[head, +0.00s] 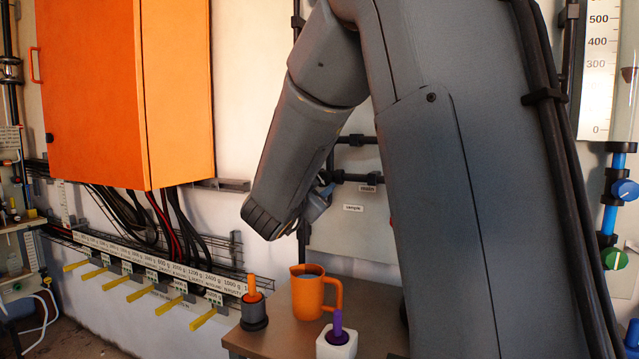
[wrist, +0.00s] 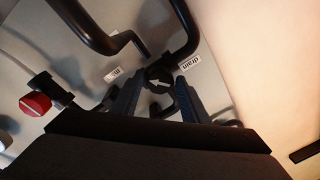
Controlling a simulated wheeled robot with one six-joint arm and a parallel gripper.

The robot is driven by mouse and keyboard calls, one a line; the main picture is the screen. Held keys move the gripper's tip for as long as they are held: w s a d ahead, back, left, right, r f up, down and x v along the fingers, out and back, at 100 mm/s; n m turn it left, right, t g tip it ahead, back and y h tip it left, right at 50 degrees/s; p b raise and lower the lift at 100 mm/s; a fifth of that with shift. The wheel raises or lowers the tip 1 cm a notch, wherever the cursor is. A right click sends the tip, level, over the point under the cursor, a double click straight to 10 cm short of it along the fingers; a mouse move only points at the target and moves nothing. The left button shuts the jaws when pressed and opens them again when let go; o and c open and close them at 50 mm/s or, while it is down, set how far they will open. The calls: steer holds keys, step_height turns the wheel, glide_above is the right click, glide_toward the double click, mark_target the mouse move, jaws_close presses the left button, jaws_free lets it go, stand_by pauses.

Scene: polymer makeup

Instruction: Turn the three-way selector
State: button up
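The selector (wrist: 158,78) is a round black knob with a white arrow, mounted where dark pipes meet on a pale panel. In the wrist view the arrow points left. My gripper (wrist: 158,92) has its two dark blue fingers apart, one on each side of the knob, with small gaps seeming to show. I cannot tell how deep the fingers reach. A label reading "drain" (wrist: 191,62) sits to the upper right of the knob. Another small label (wrist: 112,75) to the left is hard to read. In the head view my arm hides the selector.
A red knob (wrist: 35,104) sits on the panel at the left of the wrist view. Below the panel, a table (head: 268,340) bears an orange jug (head: 306,296), a dark pot (head: 254,314) and a white holder (head: 337,345). An orange cabinet (head: 95,90) hangs at the left.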

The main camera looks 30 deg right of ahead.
steer(key=shift+o, duration=0.9)
steer(key=v, duration=0.7)
steer(key=shift+s+a+b, duration=0.3)
steer(key=shift+b, duration=0.15)
stand_by(1.3)
steer(key=p, duration=0.2)
steer(key=r+n+p, duration=0.1)
steer(key=p, duration=0.2)
steer(key=shift+w+a+n+g, duration=0.2)
steer(key=shift+w+n+g, duration=0.1)
steer(key=shift+w+g, duration=0.1)
steer(key=w+d+n+p, duration=0.1)
steer(key=d+p, duration=0.1)
steer(key=p, duration=0.1)
steer(key=w+d+n+g+p, duration=0.1)
steer(key=w+p, duration=0.1)
steer(key=p, duration=0.2)
steer(key=w+d+n+p, duration=0.1)
steer(key=d+n+p, duration=0.1)
steer(key=p, duration=0.2)
steer(key=shift+w+d+f+g+h, duration=0.15)
steer(key=shift+w+d+g+h, duration=0.1)
steer(key=shift+d+g+h, duration=0.15)
